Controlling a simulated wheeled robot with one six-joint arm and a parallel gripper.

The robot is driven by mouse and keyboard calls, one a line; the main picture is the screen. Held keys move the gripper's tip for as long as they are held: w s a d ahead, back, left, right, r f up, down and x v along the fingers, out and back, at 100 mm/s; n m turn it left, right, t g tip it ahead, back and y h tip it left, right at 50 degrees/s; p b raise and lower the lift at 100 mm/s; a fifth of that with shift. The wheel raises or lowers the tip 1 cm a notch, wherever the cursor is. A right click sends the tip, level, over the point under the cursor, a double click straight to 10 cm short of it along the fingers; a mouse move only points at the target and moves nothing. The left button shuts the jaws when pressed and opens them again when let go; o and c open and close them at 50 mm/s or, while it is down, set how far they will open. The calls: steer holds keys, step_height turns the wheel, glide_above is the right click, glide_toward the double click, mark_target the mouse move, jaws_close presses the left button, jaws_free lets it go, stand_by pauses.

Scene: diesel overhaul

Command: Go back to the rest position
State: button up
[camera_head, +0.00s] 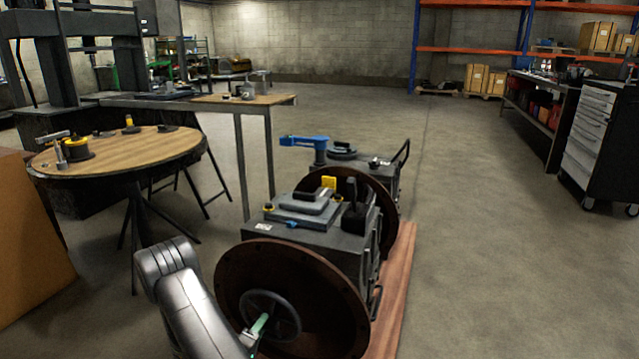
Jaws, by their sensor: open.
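Part of my own arm, a silver link (180,288), rises from the bottom edge left of centre. The arm link stands close to the left of a large rusty brown disc (318,292) on a dark engine unit (345,250).
The engine units stand on a reddish wooden base (400,275). A blue tool (303,141) lies on the rear unit. A round wooden table (125,155) stands left, a cardboard-brown box (30,240) at the left edge. A drawer cabinet (590,135) stands right. The floor right of the base is clear.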

steer(key=shift+r+m+b, duration=0.1)
steer(key=shift+m+b, duration=0.2)
steer(key=shift+m, duration=1.6)
